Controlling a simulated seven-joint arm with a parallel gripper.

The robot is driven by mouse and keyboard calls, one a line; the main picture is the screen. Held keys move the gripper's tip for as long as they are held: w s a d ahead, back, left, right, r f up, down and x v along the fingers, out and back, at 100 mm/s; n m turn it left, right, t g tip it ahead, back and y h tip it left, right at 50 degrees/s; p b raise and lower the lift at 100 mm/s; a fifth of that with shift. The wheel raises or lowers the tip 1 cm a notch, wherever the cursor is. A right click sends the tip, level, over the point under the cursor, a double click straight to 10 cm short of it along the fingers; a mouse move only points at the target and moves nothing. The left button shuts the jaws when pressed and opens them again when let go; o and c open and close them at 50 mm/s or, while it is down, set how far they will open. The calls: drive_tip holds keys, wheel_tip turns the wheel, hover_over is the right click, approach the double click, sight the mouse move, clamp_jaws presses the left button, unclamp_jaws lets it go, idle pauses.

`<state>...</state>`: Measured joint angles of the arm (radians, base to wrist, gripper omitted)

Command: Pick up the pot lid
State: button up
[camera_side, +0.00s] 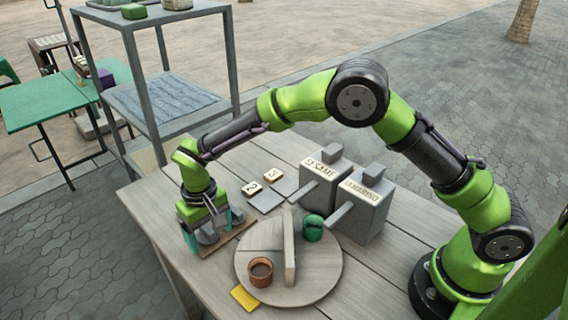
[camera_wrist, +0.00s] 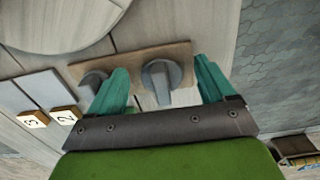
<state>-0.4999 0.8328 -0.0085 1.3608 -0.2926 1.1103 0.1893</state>
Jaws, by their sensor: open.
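My gripper (camera_side: 213,230) is low over a small brown board (camera_side: 238,228) at the table's left edge. Its teal fingers are open. In the wrist view, the gripper (camera_wrist: 161,66) has its fingers apart on either side of a grey rounded piece with a raised ridge (camera_wrist: 160,82), which may be the pot lid. I cannot tell whether they touch it. A similar grey piece (camera_wrist: 92,80) sits on the same board, left of the left finger and partly hidden by it. Nothing is held.
A round wooden board (camera_side: 322,278) carries a brown cup (camera_side: 261,272), an upright divider (camera_side: 289,250) and a green cup (camera_side: 313,228). Grey boxes marked SESAME (camera_side: 322,190) and TAMARIND (camera_side: 362,212) stand behind. Number tiles (camera_side: 252,188) and a yellow piece (camera_side: 244,298) lie nearby.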

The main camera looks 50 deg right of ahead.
drive_tip(key=shift+c, duration=0.5)
drive_tip(key=c, duration=1)
drive_tip(key=shift+c, duration=0.3)
drive_tip(key=shift+r, duration=0.1)
